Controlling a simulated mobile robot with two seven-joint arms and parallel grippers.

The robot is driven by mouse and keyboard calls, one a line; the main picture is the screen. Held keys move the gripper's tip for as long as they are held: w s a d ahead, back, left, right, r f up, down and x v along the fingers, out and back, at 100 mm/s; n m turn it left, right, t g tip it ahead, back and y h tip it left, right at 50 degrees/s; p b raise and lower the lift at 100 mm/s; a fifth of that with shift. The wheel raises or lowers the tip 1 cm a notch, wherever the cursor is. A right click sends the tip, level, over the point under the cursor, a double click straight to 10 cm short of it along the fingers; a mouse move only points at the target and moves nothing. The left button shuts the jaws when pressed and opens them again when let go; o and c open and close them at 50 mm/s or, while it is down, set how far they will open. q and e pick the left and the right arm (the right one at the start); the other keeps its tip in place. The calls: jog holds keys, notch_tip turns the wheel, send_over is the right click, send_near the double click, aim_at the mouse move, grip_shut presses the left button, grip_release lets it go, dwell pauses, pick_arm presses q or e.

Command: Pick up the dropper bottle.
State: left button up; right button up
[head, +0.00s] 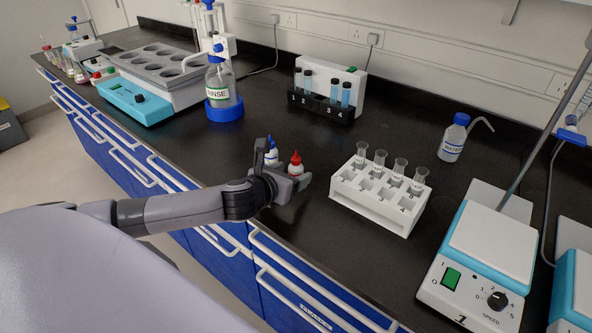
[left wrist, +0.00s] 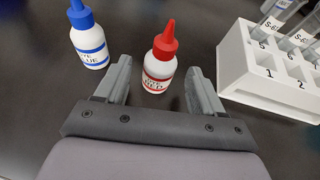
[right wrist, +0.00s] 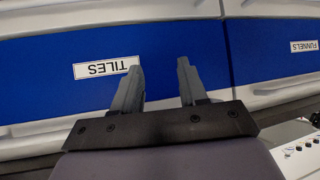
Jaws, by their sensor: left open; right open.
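Two small white dropper bottles stand upright on the black bench. One has a red cap and a red-banded label (left wrist: 158,66); the red bottle also shows in the head view (head: 295,168). The other has a blue cap and blue label (left wrist: 88,38); this blue bottle also shows in the head view (head: 271,155). My left gripper (left wrist: 160,82) is open, with the red bottle between or just beyond its fingertips and the blue one outside, to the left. Contact with the red bottle cannot be told. My right gripper (right wrist: 160,80) is open and empty before blue drawers.
A white rack (head: 372,207) with glass tubes stands close to the right of the red bottle. The bench behind the bottles is clear.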

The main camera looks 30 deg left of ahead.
pick_arm(q)
jog(key=shift+x, duration=1.45)
jog(key=c, duration=0.8)
jog(key=shift+r, duration=0.15)
